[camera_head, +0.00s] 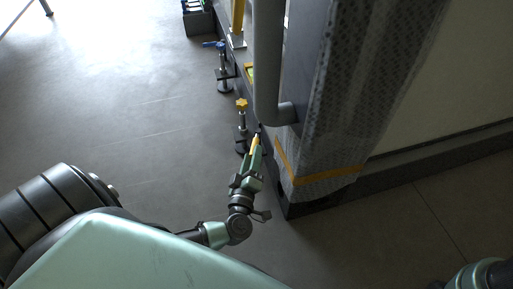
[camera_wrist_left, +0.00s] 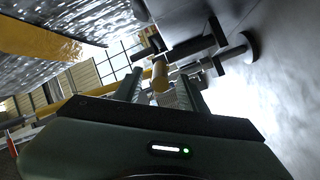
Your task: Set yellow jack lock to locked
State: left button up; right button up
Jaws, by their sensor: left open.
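My left gripper (camera_head: 254,156) reaches up beside the foot of the wrapped frame in the head view, and its jaws are open. In the left wrist view a yellow rod-like part (camera_wrist_left: 160,74) shows between the two fingers (camera_wrist_left: 160,88); I cannot tell whether they touch it. In the head view a yellow part (camera_head: 255,142) shows at the fingertips. A dark jack (camera_head: 241,120) with a yellow star-shaped knob (camera_head: 242,103) stands just beyond and left of the gripper. The lock's setting cannot be read. My right gripper is not in view.
A grey pipe (camera_head: 267,70) and the wrapped frame column (camera_head: 350,90) with an orange strap (camera_head: 315,177) stand close on the right. A jack with a blue handle (camera_head: 214,44) stands farther back. Open grey floor (camera_head: 120,90) lies to the left.

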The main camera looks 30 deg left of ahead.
aim_at(256, 140)
pick_arm(q)
jog(key=b+x, duration=0.2)
jog(key=x, duration=0.2)
jog(key=shift+w+f, duration=0.1)
jog(key=shift+f, duration=0.05)
jog(key=shift+w+a, duration=0.3)
jog(key=shift+w, duration=0.2)
grip_shut()
dwell(0.9)
